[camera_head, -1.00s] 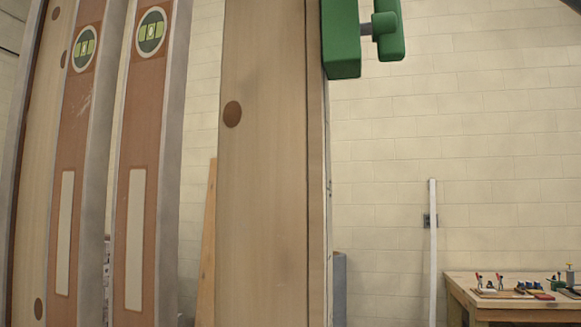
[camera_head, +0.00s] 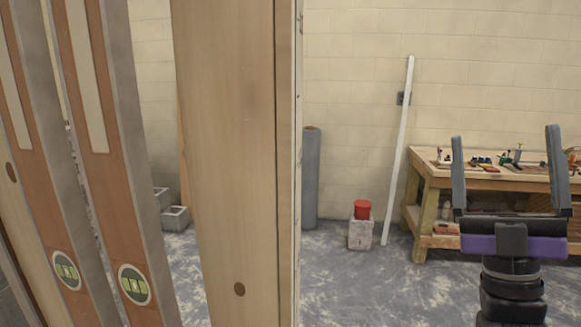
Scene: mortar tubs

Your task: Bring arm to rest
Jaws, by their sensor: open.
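My gripper (camera_head: 506,170) shows at the right of the head view, pointing up. Its two grey fingers stand wide apart with nothing between them, above a purple band and my black wrist. It overlaps the workbench (camera_head: 432,182) in the picture but appears well in front of it. No held object is visible.
A wooden board (camera_head: 238,150) and two brown spirit levels (camera_head: 80,150) stand close at the left. Behind are a grey roll (camera_head: 311,180), a red tub (camera_head: 362,209) on a concrete block (camera_head: 361,234), a white pole (camera_head: 398,150) and grey blocks (camera_head: 175,218). Open floor lies in the middle.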

